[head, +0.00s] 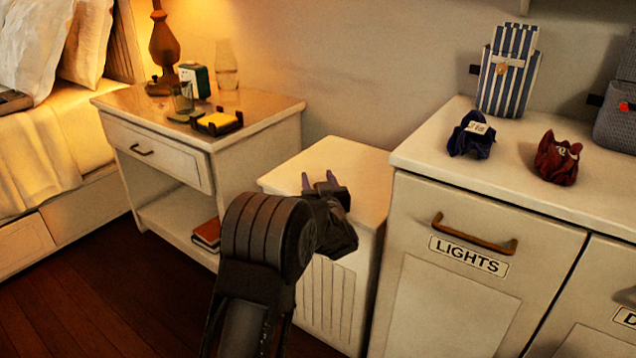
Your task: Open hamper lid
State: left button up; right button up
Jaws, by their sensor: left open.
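The hamper (330,295) is a white box with a slatted front, standing between the nightstand and the white cabinet. Its flat white lid (362,172) looks shut. My left gripper (320,178) is open, its two dark fingers pointing away from me and showing against the lid's top. I cannot tell whether the fingers touch the lid. My left arm and wrist hide the lid's front edge and part of the hamper's front. My right gripper is not in view.
On the left, a nightstand (170,168) holds a lamp (166,45), a clock and glasses. On the right, the cabinet (410,153) has a door marked LIGHTS with a brown handle (472,236). A striped box (508,70) and two small cloth bundles sit on it.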

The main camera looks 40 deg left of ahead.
pick_arm(q)
grip_shut()
dwell(0.6)
dwell(0.9)
